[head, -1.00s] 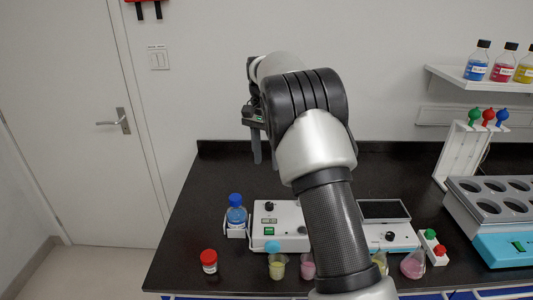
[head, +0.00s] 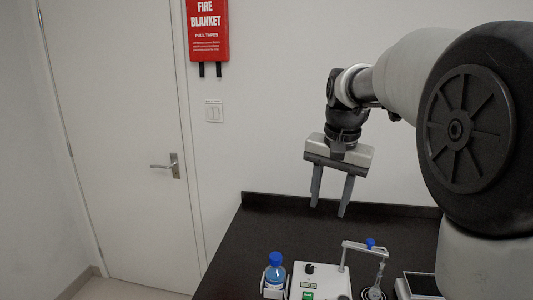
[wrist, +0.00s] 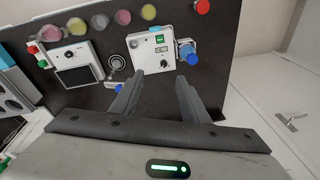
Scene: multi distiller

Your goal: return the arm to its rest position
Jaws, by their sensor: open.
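My gripper (head: 329,210) hangs from my arm above the back part of the black bench, with its fingers pointing down. The two grey fingers are apart and nothing is between them. In the wrist view my gripper (wrist: 160,82) is also open and empty, over the dark bench top. My arm reaches in from the right of the head view and hides much of the bench's right side.
A blue-capped bottle (head: 274,271) stands beside a white instrument (head: 320,281). A stand with a blue knob (head: 370,243) rises near it. In the wrist view, coloured beakers (wrist: 122,17) and a red-capped jar (wrist: 202,6) line the bench edge. A door (head: 120,130) is at left.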

